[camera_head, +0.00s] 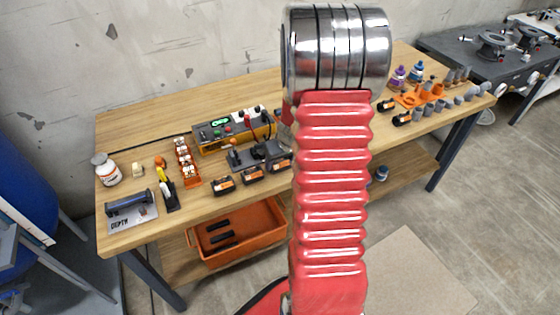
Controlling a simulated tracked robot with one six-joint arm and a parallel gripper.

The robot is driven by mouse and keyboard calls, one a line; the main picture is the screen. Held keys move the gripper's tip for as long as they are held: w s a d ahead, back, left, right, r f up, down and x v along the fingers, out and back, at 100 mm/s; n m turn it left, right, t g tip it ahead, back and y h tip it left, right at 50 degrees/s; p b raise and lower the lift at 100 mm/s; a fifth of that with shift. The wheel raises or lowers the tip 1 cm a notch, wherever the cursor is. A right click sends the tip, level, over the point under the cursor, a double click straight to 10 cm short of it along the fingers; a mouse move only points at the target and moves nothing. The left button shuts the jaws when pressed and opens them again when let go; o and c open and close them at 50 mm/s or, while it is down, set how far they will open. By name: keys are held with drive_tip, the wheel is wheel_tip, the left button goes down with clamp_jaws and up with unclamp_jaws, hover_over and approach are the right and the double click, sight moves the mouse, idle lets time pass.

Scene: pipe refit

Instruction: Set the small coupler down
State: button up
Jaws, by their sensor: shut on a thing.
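My arm, with a red ribbed sleeve and a chrome joint, fills the middle of the head view from the bottom edge to the top. My gripper is not in view, and neither are its fingertips or anything they hold. Several small grey pipe fittings (428,109) stand along the right end of the wooden workbench (240,92). I cannot tell whether one of them is the small coupler. My arm hides a strip of the bench's middle.
An orange holder (408,99) and purple and blue bottles (398,77) stand at the bench's right. A yellow control box (235,133), black-and-orange blocks (222,186) and a white jar (106,169) crowd the left. An orange crate (240,236) sits below.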

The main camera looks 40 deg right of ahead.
drive_tip(key=o, duration=1)
drive_tip(key=shift+o, duration=0.2)
drive_tip(key=v, duration=1.2)
